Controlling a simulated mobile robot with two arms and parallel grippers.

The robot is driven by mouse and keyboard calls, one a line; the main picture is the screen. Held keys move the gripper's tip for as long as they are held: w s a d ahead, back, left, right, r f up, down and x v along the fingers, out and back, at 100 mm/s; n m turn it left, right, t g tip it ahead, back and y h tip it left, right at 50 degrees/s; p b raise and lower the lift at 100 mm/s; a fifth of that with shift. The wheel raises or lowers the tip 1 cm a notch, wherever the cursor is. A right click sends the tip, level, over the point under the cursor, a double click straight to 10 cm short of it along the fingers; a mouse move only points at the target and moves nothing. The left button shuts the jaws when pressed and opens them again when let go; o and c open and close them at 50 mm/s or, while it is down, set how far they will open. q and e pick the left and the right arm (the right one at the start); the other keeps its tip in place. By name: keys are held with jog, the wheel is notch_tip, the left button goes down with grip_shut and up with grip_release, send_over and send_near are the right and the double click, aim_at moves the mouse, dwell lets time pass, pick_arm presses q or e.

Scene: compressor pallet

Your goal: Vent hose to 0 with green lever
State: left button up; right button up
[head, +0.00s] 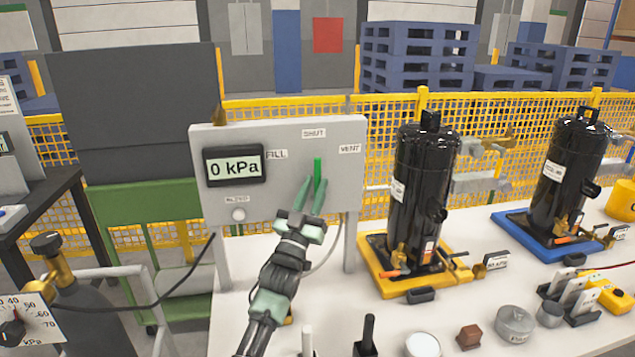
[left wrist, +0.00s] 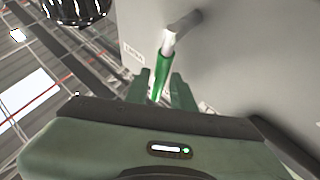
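The green lever (head: 318,172) is on the front of the grey control panel (head: 275,205) and points up toward the SHUT label (head: 314,133). FILL is to its left and VENT (head: 349,149) to its right. The panel display (head: 234,167) reads 0 kPa. My left gripper (head: 312,192) is at the lever with its two fingers apart. In the left wrist view the green lever (left wrist: 161,72) and its pale pivot stand between the open fingertips (left wrist: 159,88), with no clear contact showing. My right gripper is not in view.
A round button (head: 238,214) sits low on the panel. Black compressors stand on a yellow base (head: 421,283) and a blue base (head: 510,232) to the right. A gas bottle (head: 90,310) with a gauge is at left. Small items lie along the table front.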

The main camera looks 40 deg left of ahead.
pick_arm(q)
jog(key=v, duration=0.5)
jog(key=shift+s+b, duration=0.1)
jog(key=shift+b, duration=0.3)
